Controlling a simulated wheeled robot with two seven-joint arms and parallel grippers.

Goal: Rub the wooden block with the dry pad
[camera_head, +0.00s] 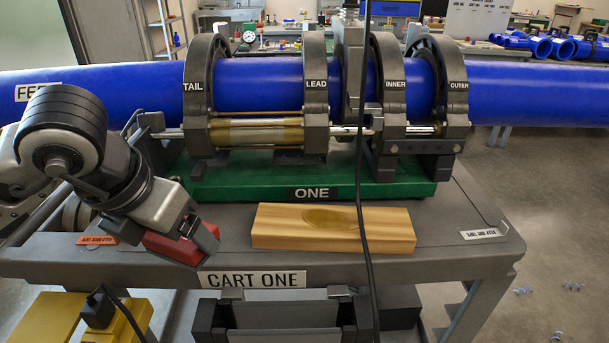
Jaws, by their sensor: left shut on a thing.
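The wooden block (285,233) lies flat on the grey cart top, in front of the green base. A darker oval patch marks the middle of its upper face. My left gripper (192,236) is left of the block, apart from it, near the cart's front edge. It is shut on a red block-like thing (172,248), which looks like the dry pad; the fingers partly hide it. My right gripper is not in view.
A black cable (363,190) hangs down in front of the block's right part. Behind stands the pipe clamp machine (258,133) on its green base (400,190), holding a blue pipe (530,92). The cart top (455,215) right of the block is mostly free.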

